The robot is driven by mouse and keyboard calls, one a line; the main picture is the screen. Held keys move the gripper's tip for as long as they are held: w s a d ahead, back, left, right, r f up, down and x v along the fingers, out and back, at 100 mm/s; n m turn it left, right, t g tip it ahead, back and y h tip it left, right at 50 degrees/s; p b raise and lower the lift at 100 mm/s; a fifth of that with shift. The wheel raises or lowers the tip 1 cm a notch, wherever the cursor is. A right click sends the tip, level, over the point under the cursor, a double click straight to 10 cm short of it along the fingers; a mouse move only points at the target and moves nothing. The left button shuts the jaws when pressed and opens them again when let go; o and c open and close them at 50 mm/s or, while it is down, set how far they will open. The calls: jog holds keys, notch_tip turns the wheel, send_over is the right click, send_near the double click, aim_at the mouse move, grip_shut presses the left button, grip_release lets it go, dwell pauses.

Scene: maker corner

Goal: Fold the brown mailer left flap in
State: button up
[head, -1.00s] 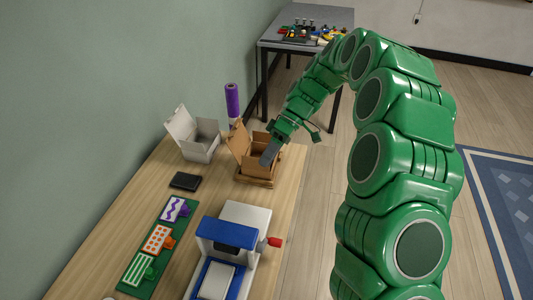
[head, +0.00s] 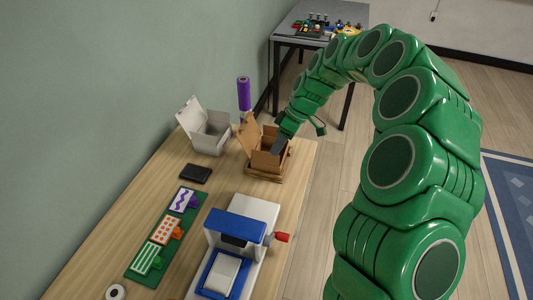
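The brown mailer (head: 266,160) is an open cardboard box near the far right edge of the wooden table. Its tall lid stands up on the left side, and a smaller flap shows upright at the front. My gripper (head: 279,146) is at the mailer's right side, its dark grey finger end at or over the opening. The picture is too small to tell whether it touches a flap. The finger gap is not visible, and part of the mailer's right side is hidden behind the gripper.
A white open box (head: 207,135) stands left of the mailer, with a purple roll (head: 244,95) behind. A black pad (head: 195,173), a green stamp board (head: 165,238) and a blue-white machine (head: 238,245) occupy the nearer table. A grey table (head: 300,28) stands farther back.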

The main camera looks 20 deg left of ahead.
aim_at(266, 153)
jog(key=shift+w+a+f+n+t, duration=0.15)
jog(key=shift+w+a+f+t, duration=0.25)
jog(key=shift+a+f, duration=0.7)
jog(key=shift+w+a+f+n+t, duration=0.1)
jog(key=shift+w+a+f+t, duration=0.4)
jog(key=shift+f, duration=1.05)
jog(key=shift+w+a+f+n+t, duration=0.15)
jog(key=shift+w+a+f+t, duration=0.15)
jog(key=shift+a+f, duration=0.85)
jog(key=shift+d+f, duration=0.2)
jog(key=shift+d, duration=0.05)
jog(key=shift+c, duration=0.2)
grip_shut()
